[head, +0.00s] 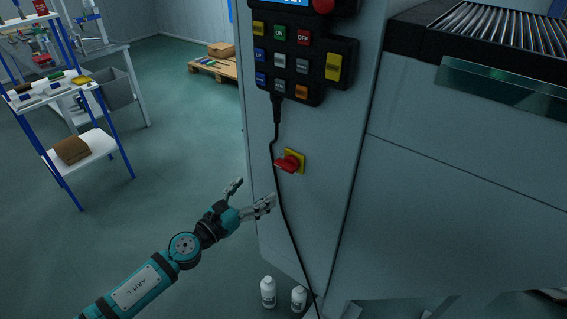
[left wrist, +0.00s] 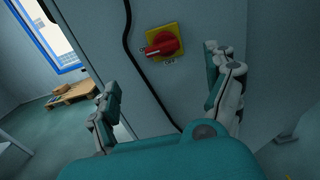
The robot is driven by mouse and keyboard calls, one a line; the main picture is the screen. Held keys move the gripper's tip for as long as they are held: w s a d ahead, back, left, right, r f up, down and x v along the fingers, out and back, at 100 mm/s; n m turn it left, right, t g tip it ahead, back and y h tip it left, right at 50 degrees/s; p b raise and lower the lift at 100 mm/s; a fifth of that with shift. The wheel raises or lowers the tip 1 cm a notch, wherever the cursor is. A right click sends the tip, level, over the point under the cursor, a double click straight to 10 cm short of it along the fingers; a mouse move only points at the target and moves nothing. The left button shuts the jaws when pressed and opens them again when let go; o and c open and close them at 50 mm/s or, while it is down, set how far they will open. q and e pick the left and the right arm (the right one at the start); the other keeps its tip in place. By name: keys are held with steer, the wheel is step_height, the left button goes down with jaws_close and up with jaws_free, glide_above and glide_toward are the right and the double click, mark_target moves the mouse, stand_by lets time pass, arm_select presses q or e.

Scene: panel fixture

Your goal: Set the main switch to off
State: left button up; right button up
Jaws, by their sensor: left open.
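The main switch (head: 289,162) is a red rotary handle on a yellow square plate, mounted on the grey cabinet's (head: 345,170) front below the button panel. In the left wrist view the switch (left wrist: 163,46) shows up close, its handle lying roughly sideways, with "OFF" lettering partly readable below it and "ON" at its left. My left gripper (head: 249,196) is open and empty, below and to the left of the switch, apart from it. In the left wrist view its two fingers (left wrist: 166,95) are spread wide, with the switch beyond them. My right gripper is not in view.
A black cable (head: 277,165) hangs down the cabinet front, passing just left of the switch. A button panel (head: 298,58) sits above. Two white bottles (head: 268,292) stand on the floor below. A shelf rack (head: 98,143) stands at the left; the floor between is clear.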

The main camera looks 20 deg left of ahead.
mark_target(282, 168)
arm_select(q)
steer(key=x, duration=1.2)
steer(key=shift+d, duration=0.15)
steer(key=shift+w+d, duration=0.25)
steer(key=shift+w, duration=0.25)
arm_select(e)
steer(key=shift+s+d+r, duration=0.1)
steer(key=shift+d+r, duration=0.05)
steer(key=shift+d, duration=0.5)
arm_select(q)
steer(key=c, duration=1.2)
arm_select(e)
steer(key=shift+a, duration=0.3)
